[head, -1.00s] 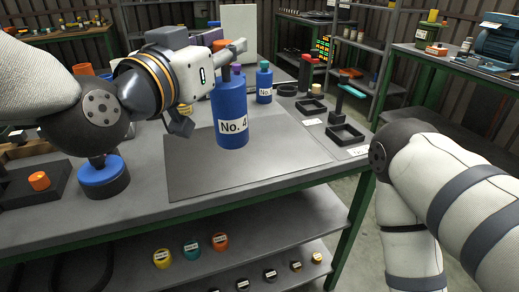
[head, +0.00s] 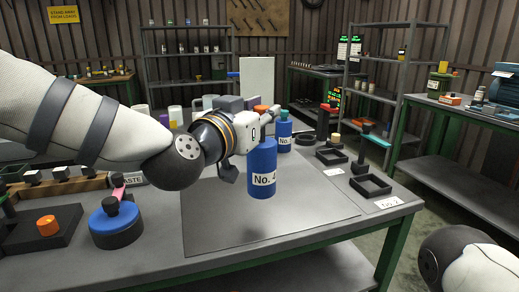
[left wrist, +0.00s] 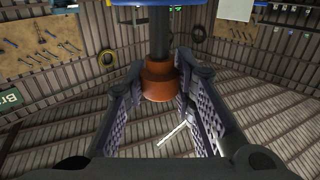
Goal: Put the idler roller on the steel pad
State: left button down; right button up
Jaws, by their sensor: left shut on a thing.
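The idler roller, which I take to be the blue cylinder marked No. 4 (head: 262,178), hangs upright under my left gripper (head: 260,110) and seems to be a little above the steel pad. Its orange top shows between the fingers. In the left wrist view the fingers are on both sides of an orange-brown collar (left wrist: 158,80) on a dark shaft, with a blue rim at the top edge. The steel pad (head: 212,225) is a flat dark grey plate on the bench; its bare surface shows around and in front of the cylinder. My right gripper is out of view.
A second blue cylinder (head: 284,142) with a teal top stands just behind. Black square frames (head: 371,186) lie right of the pad. A blue-topped round black part (head: 115,228) and a dark tray (head: 55,238) stand left. The pad's front is clear.

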pick_arm(q)
jog(key=w+f+b, duration=0.1)
jog(key=w+f, duration=0.3)
jog(key=f, duration=0.4)
jog(key=shift+a+f, duration=0.15)
jog(key=shift+a, duration=0.05)
jog(key=c, duration=1.3)
grip_release()
jog(key=shift+c, duration=0.2)
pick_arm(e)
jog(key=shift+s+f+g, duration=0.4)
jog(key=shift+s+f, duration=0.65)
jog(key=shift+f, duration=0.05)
pick_arm(q)
send_near(262, 168)
jog(key=w+a+r, duration=0.1)
jog(key=w+r, duration=0.1)
jog(key=w, duration=0.3)
jog(key=shift+a+f+p, duration=0.1)
jog(key=shift+a+p, duration=0.1)
jog(key=shift+p, duration=0.2)
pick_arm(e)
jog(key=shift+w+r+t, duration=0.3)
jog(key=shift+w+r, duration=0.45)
